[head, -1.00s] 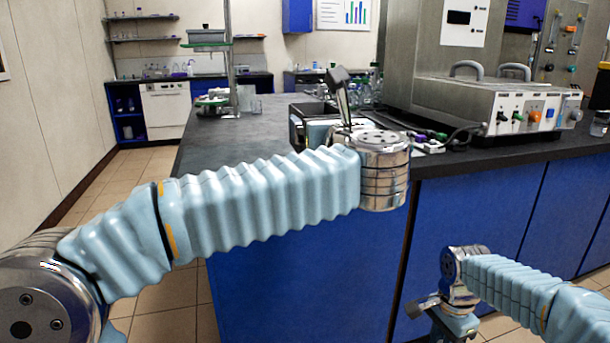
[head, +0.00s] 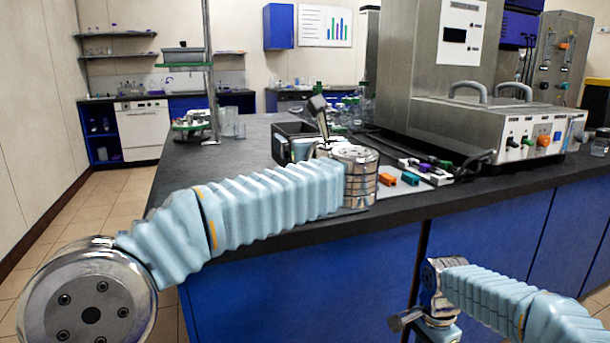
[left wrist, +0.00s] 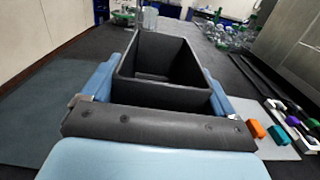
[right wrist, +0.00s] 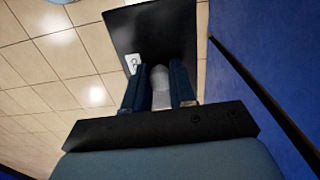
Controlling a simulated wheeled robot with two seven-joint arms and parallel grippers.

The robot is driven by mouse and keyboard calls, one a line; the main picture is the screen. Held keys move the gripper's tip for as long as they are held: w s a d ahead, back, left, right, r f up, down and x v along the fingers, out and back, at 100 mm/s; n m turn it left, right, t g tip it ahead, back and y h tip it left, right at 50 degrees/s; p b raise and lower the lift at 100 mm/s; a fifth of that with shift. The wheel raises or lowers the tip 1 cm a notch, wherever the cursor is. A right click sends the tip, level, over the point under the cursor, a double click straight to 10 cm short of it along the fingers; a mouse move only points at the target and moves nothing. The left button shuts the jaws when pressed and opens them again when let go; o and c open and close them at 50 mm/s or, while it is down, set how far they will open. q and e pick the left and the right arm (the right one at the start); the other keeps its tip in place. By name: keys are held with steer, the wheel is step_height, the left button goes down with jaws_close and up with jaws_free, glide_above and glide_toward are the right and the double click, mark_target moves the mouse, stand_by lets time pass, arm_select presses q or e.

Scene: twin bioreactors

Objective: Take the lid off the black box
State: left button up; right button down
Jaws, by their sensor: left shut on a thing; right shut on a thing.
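The black box (left wrist: 158,92) stands open and empty on the dark bench. In the left wrist view, my left gripper (left wrist: 160,78) is shut on it, with a blue finger along each side. In the head view, the box (head: 290,140) is partly hidden by my left arm. In the right wrist view, a flat black lid (right wrist: 125,32) with a small white label hangs over the tiled floor, beside the blue cabinet front. My right gripper (right wrist: 160,92) is shut on its grey knob. In the head view, my right gripper (head: 405,320) is low in front of the bench; the lid is not visible there.
Orange, green and purple small items (head: 410,178) lie on the bench right of the box. A grey bioreactor unit (head: 495,120) stands behind them. A stand with a metal post (head: 210,75) is at the back left. Blue cabinet doors (head: 300,280) front the bench.

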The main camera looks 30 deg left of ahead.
arm_select(q)
steer(key=w+f, duration=0.1)
steer(key=f, duration=0.1)
steer(key=w+a+f, duration=0.1)
steer(key=w, duration=0.1)
steer(key=w+f, duration=0.1)
steer(key=f, duration=0.1)
steer(key=shift+w+a+f, duration=0.3)
steer(key=shift+w+a, duration=0.05)
steer(key=shift+w, duration=0.05)
arm_select(e)
steer(key=shift+r, duration=0.35)
arm_select(q)
steer(key=f, duration=0.2)
steer(key=shift+w+a+f, duration=0.1)
steer(key=shift+w+f, duration=0.15)
steer(key=shift+f, duration=0.1)
arm_select(e)
steer(key=shift+f, duration=0.1)
arm_select(q)
steer(key=shift+f, duration=0.5)
